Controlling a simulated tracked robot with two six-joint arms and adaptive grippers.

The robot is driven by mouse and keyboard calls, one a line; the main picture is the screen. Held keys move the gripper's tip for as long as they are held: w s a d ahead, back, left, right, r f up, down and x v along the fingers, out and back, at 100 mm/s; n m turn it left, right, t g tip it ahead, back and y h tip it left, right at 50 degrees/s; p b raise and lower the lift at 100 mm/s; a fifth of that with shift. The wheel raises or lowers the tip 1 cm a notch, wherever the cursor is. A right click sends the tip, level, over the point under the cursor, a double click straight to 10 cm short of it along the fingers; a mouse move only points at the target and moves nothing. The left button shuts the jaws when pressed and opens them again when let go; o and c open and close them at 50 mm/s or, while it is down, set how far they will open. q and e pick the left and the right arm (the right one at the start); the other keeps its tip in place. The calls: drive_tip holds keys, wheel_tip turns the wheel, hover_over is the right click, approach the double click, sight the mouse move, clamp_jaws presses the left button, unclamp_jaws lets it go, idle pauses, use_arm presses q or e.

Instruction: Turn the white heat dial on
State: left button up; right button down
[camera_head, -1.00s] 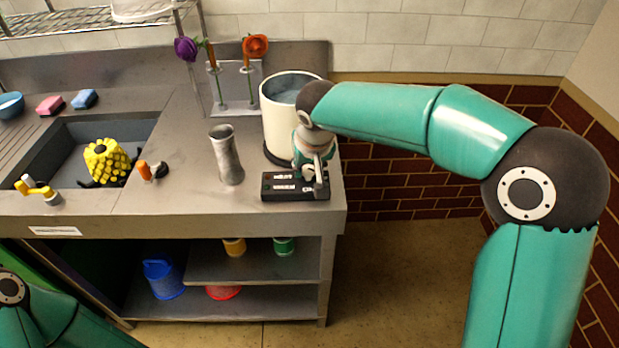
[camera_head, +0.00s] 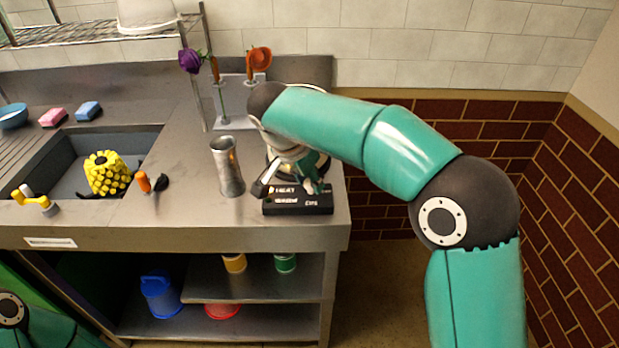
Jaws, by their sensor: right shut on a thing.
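A black control box (camera_head: 298,206) with white lettering sits near the counter's front right edge. The lettering includes "HEAT". My right gripper (camera_head: 301,184) reaches down onto the box from behind, its wrist tilted, and is shut on the white heat dial. The dial itself is mostly hidden by the fingers, so I cannot tell its setting. A white pot stands behind the box, nearly all covered by my right arm. My left gripper is out of view; only part of my left arm shows at the lower left.
A grey metal vase (camera_head: 227,167) stands just left of the box. The counter's right edge (camera_head: 347,210) is close.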

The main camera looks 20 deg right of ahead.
drive_tip(key=shift+m+g, duration=0.3)
drive_tip(key=shift+m, duration=0.3)
drive_tip(key=c, duration=0.8)
unclamp_jaws()
drive_tip(key=shift+r, duration=0.1)
drive_tip(key=v, duration=1.1)
drive_tip(key=shift+a+r, duration=0.25)
drive_tip(key=shift+r, duration=0.05)
